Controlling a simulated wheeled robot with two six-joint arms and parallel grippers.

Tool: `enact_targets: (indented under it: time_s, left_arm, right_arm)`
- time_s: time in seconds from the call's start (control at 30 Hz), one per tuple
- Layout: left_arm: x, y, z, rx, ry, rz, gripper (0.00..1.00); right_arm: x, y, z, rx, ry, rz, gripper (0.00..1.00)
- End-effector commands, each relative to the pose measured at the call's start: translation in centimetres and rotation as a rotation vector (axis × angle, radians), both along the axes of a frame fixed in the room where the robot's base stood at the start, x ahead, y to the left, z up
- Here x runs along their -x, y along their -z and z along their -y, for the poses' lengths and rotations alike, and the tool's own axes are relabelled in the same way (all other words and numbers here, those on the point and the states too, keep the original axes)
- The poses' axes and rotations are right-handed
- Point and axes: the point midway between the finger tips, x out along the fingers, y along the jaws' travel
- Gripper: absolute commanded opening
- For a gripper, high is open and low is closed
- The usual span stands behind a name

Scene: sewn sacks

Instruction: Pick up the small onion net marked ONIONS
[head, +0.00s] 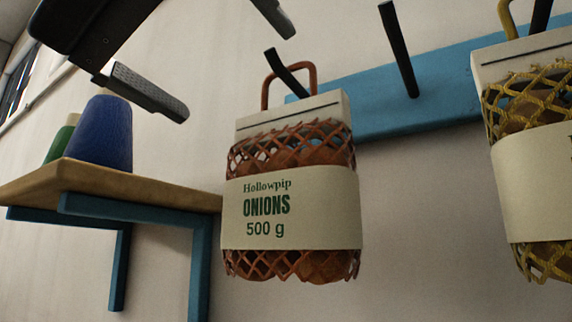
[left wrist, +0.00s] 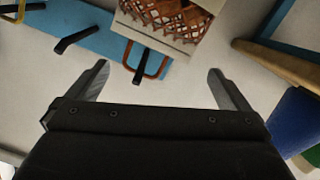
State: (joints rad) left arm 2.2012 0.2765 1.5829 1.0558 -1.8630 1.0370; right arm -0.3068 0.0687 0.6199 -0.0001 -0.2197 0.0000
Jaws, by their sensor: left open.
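The onion net (head: 290,208) hangs in the middle of the head view, with orange-red mesh and a cream band reading "Hollowpip ONIONS 500 g". Its orange-red loop (head: 312,75) is over a black peg (head: 285,72) on the wall. My left gripper (head: 237,75) is open and empty, above and left of the net, apart from it. In the left wrist view the net (left wrist: 168,15) shows at the top. Its loop (left wrist: 165,62) and the peg tip lie between and beyond the open fingers (left wrist: 158,72). My right gripper is not in view.
A blue rail (head: 445,90) with black pegs runs along the wall. A yellow-mesh net (head: 535,185) hangs at the right, and a bare peg (head: 398,48) sits between the nets. A wooden shelf (head: 150,190) at the left bears a blue cone (head: 100,135) and a green one (head: 60,143).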

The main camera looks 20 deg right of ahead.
Motion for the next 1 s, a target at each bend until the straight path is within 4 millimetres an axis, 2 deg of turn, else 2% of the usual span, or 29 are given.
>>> enact_targets:
  time_s: [0.03,0.2,0.5,0.73,1.0]
  left_arm:
    - [-0.6,-0.2,1.0,-0.004,0.004,-0.003,1.00]
    - [-2.2,0.3,3.2,-0.002,0.003,-0.004,1.00]
    - [-3.3,0.7,4.7,-0.001,0.001,-0.002,1.00]
    - [-4.7,1.2,6.8,-0.002,0.004,-0.003,1.00]
    - [-5.9,1.8,8.4,0.000,0.000,0.000,1.00]
  right_arm:
    - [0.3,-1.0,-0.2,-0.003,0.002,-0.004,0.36]
    - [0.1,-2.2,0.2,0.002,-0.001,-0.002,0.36]
    - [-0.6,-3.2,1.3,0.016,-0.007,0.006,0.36]
    - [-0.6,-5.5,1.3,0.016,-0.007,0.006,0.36]
    - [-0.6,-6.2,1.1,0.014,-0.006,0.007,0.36]
